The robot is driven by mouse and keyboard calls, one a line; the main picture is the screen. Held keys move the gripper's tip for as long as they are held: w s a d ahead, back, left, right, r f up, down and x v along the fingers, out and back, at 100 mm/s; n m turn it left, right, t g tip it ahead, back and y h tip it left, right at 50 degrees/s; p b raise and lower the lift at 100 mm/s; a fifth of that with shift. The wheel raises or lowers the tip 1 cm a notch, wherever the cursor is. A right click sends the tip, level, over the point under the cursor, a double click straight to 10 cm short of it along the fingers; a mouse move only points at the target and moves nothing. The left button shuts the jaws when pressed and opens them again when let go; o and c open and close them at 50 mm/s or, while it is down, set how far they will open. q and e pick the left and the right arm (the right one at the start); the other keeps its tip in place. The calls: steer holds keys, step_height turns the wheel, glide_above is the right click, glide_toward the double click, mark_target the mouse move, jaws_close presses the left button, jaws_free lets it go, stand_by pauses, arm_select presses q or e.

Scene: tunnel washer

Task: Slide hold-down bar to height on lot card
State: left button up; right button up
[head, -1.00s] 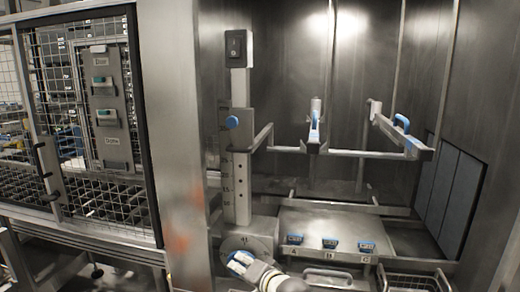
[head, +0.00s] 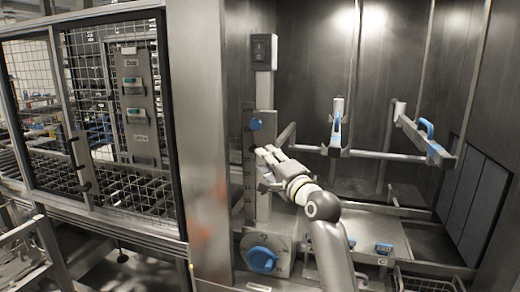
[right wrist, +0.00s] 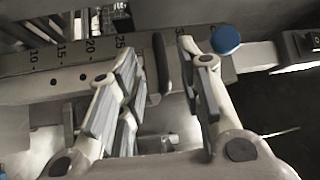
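The hold-down bar (head: 375,154) is a metal frame with blue handles, held level by an arm from the upright scale column (head: 250,190). A blue round knob (head: 256,125) sits on its carriage at the column; it also shows in the right wrist view (right wrist: 226,40). My right gripper (head: 264,155) is just below the knob, in front of the column. In the right wrist view its fingers (right wrist: 163,65) are open, with a dark upright edge between them and no visible grip on it. Scale numbers 10 to 25 show to the left. I cannot make out a lot card. My left gripper is not in view.
A blue dial (head: 262,258) is at the column's foot. A black switch box (head: 263,50) tops the column. A sloped panel (head: 375,235) with blue-labelled blocks lies below the bar. A mesh-fronted cabinet (head: 120,130) stands left of the steel post.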

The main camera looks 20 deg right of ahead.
steer(key=p+x, duration=0.1)
steer(key=x, duration=0.3)
steer(key=shift+w, duration=0.35)
steer(key=shift+c, duration=0.2)
jaws_close()
